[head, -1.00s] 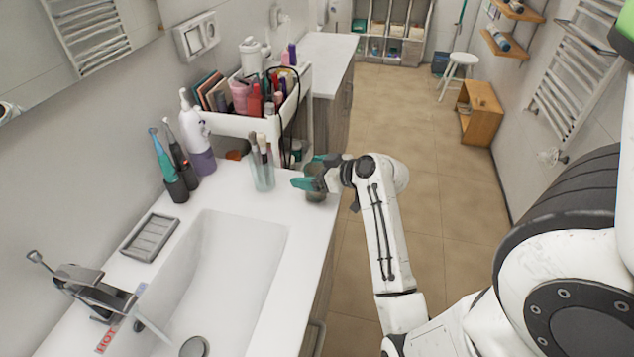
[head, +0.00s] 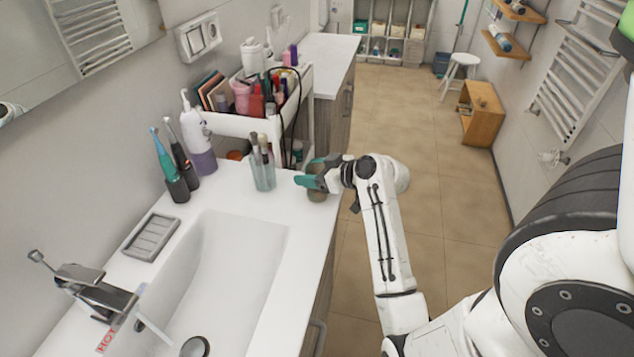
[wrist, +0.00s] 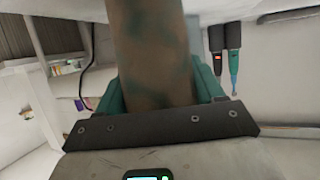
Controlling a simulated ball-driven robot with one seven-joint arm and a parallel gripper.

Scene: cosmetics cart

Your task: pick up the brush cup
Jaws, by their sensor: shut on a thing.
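A clear cup holding several makeup brushes (head: 263,176) stands upright on the white counter, left of my gripper and apart from it. My gripper (head: 312,175), with teal fingers, is at the counter's right edge. It is shut on a brown-green cylindrical cup (head: 316,195), which looks upright; I cannot tell whether its base is off the counter. In the wrist view the brown-green cup (wrist: 152,60) fills the space between the teal fingers (wrist: 160,92). The fingers hide part of the cup in the head view.
The sink (head: 225,265) is in front on the left, with a grey soap dish (head: 152,237) beside it. Electric toothbrushes (head: 172,170) and a white-purple bottle (head: 199,145) stand behind on the left. A filled white cart (head: 225,124) is farther back. The floor to the right is open.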

